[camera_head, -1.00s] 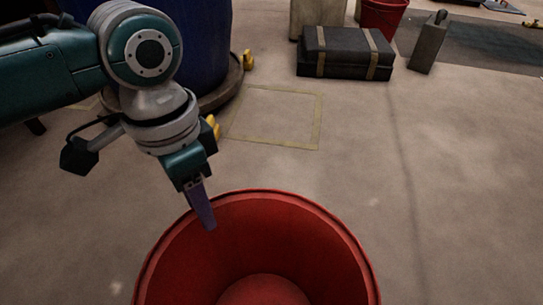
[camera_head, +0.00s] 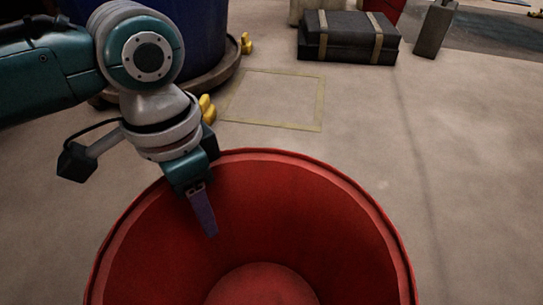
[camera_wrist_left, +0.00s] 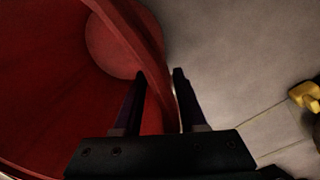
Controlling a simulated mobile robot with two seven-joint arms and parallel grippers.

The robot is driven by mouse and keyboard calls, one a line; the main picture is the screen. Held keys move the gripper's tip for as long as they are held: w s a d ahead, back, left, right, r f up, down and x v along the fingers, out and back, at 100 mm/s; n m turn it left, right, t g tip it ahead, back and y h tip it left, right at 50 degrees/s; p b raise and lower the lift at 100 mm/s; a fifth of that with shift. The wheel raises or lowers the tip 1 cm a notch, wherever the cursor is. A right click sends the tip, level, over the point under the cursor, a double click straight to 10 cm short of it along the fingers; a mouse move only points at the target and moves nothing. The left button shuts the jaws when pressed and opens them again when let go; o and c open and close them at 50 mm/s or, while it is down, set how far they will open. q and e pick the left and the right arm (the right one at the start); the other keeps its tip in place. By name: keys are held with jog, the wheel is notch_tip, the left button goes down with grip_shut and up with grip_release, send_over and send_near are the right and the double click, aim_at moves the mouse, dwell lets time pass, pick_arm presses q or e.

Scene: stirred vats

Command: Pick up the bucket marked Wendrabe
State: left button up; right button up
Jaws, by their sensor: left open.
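A large open red bucket (camera_head: 330,215) stands on the floor at the bottom of the head view, cut off by the lower edge. Its inside looks empty and I see no name on the part that shows. My left gripper (camera_head: 207,225) is at its far left rim, pointing down. In the left wrist view my open jaws (camera_wrist_left: 160,75) have the bucket's rim (camera_wrist_left: 155,50) between them, one finger over the inside and the other over the floor outside. I cannot tell whether either finger touches the wall. My right gripper is not in view.
A blue vat (camera_head: 200,35) on a round base with yellow feet (camera_head: 207,108) stands behind my left arm. A dark strapped case (camera_head: 345,42), a grey canister (camera_head: 434,30) and another red container (camera_head: 385,8) stand at the back. A taped square (camera_head: 272,98) and clear floor lie between.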

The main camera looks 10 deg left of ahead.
pick_arm(q)
jog(key=shift+f, duration=0.25)
dwell(0.5)
grip_shut()
dwell(1.3)
